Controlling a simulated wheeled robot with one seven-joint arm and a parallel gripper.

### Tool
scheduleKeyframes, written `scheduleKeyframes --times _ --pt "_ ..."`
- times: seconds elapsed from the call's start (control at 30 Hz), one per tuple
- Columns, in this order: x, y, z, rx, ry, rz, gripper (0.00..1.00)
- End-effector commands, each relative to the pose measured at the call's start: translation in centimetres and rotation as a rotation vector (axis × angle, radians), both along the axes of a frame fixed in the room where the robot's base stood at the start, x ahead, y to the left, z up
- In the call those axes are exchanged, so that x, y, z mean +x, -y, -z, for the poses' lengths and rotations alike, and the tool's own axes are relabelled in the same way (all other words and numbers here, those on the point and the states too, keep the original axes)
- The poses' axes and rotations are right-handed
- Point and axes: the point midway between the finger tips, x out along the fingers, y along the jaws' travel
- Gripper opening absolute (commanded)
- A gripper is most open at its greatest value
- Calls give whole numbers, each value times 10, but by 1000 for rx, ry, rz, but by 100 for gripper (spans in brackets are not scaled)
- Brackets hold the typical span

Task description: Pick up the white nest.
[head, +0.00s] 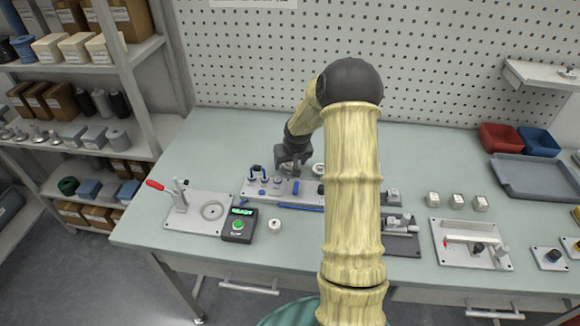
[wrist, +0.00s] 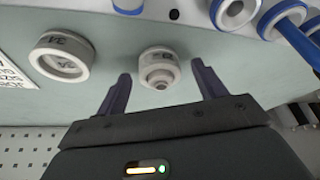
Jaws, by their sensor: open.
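In the wrist view, a white round piece (wrist: 158,68) with a stepped knob on it stands on the table between and just beyond my gripper's fingers. A second white, open ring-shaped piece (wrist: 62,57) with dark marks on its rim lies to its left. Both are white, and I cannot tell for sure which is the nest. My gripper (wrist: 161,88) is open and empty, with one finger on either side of the stepped piece and no visible contact. In the head view my gripper (head: 292,160) is low behind the grey fixture board and hides most of that spot; one white piece (head: 318,169) shows to its right.
The grey board (head: 252,190) with blue-trimmed parts is close in front of my gripper. A clamp fixture with a red handle (head: 155,185) and a black box with a green button (head: 238,226) stand left. The table behind my gripper, towards the pegboard (head: 440,60), is clear.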

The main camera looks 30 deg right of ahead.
Motion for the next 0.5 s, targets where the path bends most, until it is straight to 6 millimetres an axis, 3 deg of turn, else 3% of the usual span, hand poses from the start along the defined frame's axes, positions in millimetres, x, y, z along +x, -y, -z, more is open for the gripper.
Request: scheduleKeyframes --times 0.37,0.4,0.5 --pt "0 0 0 0 0 0 70" --pt "0 0 0 0 -1 0 68" --pt "0 0 0 0 -1 0 48"
